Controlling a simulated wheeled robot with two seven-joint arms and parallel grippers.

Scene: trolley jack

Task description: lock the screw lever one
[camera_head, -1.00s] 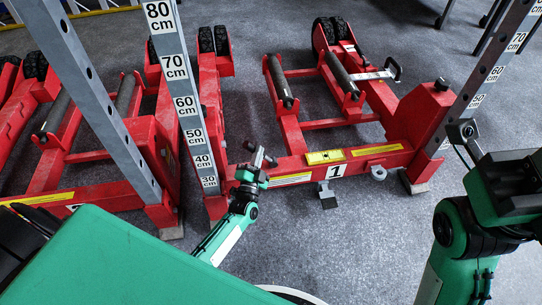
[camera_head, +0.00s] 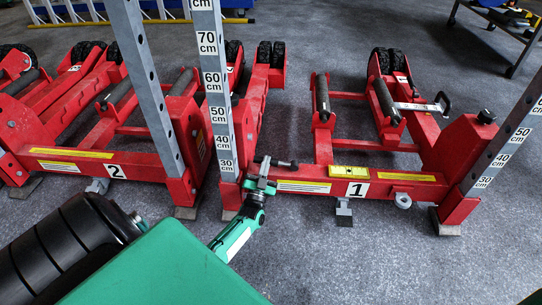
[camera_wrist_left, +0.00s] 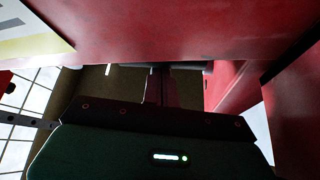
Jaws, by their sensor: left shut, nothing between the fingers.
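Jack one is the red frame with the white "1" label (camera_head: 357,189), at the middle right of the head view. A small dark screw lever (camera_head: 280,163) lies roughly level at the left end of its front beam, by the foot of the grey height-scale post. My left gripper (camera_head: 262,180) is at this lever, just below and in front of it; its fingertips are small and partly hidden there. In the left wrist view, the shut fingers (camera_wrist_left: 165,88) point at a grey bar under a red beam (camera_wrist_left: 170,30). Contact with the bar is unclear. My right gripper is out of view.
Jack two, with its "2" label (camera_head: 116,171), stands close on the left. The scale post (camera_head: 217,95) rises right beside the gripper. The grey floor (camera_head: 370,260) in front of jack one is clear.

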